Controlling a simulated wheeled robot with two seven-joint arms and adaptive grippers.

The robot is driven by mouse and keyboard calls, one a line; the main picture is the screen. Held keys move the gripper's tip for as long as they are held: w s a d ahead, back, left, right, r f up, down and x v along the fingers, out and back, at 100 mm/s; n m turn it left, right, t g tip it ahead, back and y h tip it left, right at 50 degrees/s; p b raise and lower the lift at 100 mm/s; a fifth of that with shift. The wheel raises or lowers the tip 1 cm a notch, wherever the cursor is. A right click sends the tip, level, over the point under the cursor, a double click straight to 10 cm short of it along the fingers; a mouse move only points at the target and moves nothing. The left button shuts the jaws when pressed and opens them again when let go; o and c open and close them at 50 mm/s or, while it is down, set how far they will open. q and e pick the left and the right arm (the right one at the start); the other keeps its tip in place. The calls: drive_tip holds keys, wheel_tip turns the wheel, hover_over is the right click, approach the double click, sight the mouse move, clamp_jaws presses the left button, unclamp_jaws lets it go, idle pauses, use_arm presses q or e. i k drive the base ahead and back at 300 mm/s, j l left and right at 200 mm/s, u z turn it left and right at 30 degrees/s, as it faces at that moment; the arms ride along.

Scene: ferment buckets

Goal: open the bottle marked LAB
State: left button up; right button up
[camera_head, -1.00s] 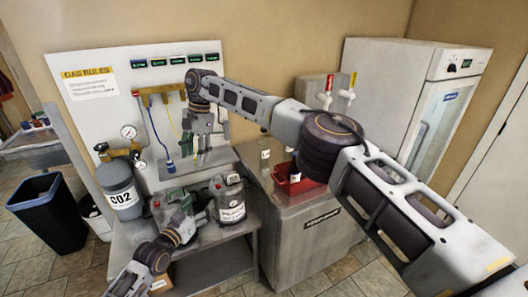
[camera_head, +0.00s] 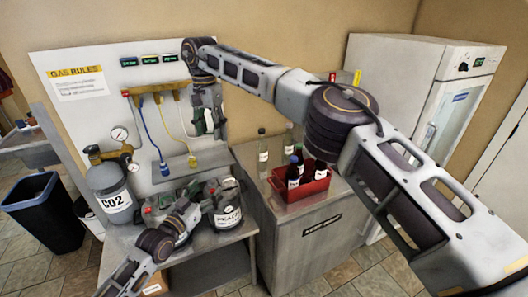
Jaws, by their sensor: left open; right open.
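Several dark capped bottles (camera_head: 292,177) stand in a red crate (camera_head: 318,186) on the steel counter. A greenish bottle (camera_head: 262,145) and a clear bottle (camera_head: 288,140) stand behind the crate. The labels are too small to read, so I cannot tell which bottle is marked LAB. My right gripper (camera_head: 213,134) is open and points down in front of the gas board, left of the bottles and higher up. My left gripper (camera_head: 204,202) is low at the bench, beside the labelled buckets; its fingers are hard to make out against them.
Ferment buckets (camera_head: 226,205) and a grey CO2 cylinder (camera_head: 110,190) stand on the left bench. Yellow and blue hoses hang from the gas board (camera_head: 75,120). A white fridge (camera_head: 395,80) stands behind the counter. My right arm crosses above the counter, close to the crate.

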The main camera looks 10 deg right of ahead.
sight(262, 152)
drive_tip(key=i+l, duration=1)
drive_tip(key=l, duration=0.15)
